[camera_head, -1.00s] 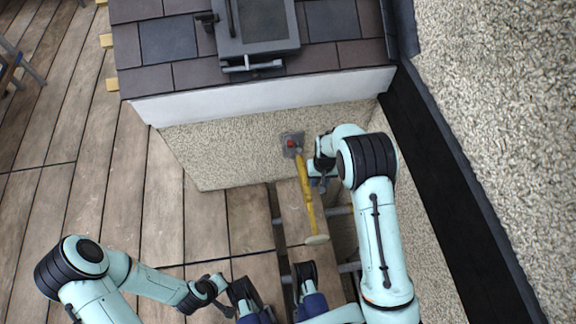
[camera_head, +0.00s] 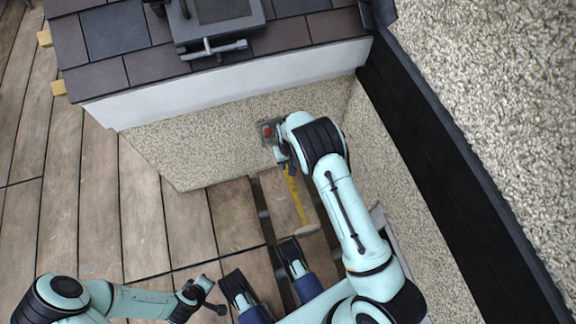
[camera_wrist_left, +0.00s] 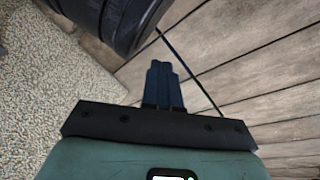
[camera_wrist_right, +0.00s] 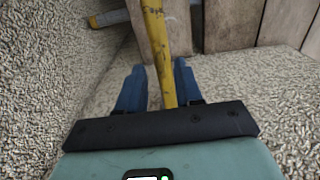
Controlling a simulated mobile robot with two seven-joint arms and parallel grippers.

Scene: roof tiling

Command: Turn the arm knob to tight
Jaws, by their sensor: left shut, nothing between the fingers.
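A grey bracket with a red part (camera_head: 267,131), which may be the arm knob, is at the pale pebbled wall in the head view. A yellow arm (camera_head: 296,196) runs down from near it to a pale round end (camera_head: 304,230). My right gripper (camera_head: 284,160) is just below the bracket, partly hidden by my own wrist. In the right wrist view its blue fingers (camera_wrist_right: 159,85) are apart, with the yellow arm (camera_wrist_right: 155,35) showing between them; I cannot tell contact. No knob shows there. My left gripper (camera_wrist_left: 163,78) is shut and empty, over the planks at lower left.
The tiled roof edge (camera_head: 150,64) with a dark hatch (camera_head: 215,20) lies above the wall. A black beam (camera_head: 450,180) and another pebbled wall (camera_head: 490,110) bound the right side. Wooden planks (camera_head: 90,200) at left are clear.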

